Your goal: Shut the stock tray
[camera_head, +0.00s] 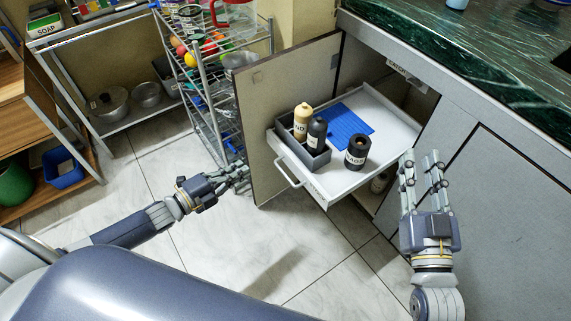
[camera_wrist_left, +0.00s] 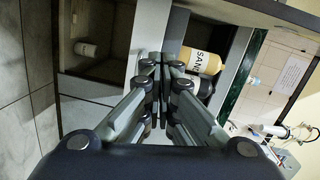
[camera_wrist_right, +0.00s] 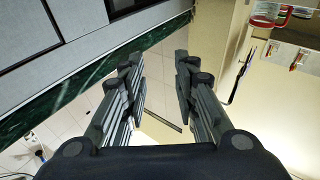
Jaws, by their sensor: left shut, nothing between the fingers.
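The stock tray (camera_head: 385,112) is a white pull-out drawer that stands out of the cabinet under the counter. Its handle (camera_head: 287,172) is on the front face. A grey box (camera_head: 318,162) with a cream bottle (camera_head: 302,118) and a black bottle (camera_head: 317,134) sits at its front. A dark jar (camera_head: 357,151) and a blue ribbed sheet (camera_head: 347,126) lie behind. My left gripper (camera_head: 243,174) is shut and empty, left of the open cabinet door's lower part. In the left wrist view, the SAND bottle (camera_wrist_left: 203,61) shows beyond its fingers. My right gripper (camera_head: 421,156) is open and empty, right of the tray.
The cabinet door (camera_head: 288,95) stands open along the tray's left side. A wire rack (camera_head: 205,100) with coloured balls is close behind my left gripper. The green marble counter (camera_head: 450,50) is above the cabinet. The tiled floor (camera_head: 300,235) before the tray is clear.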

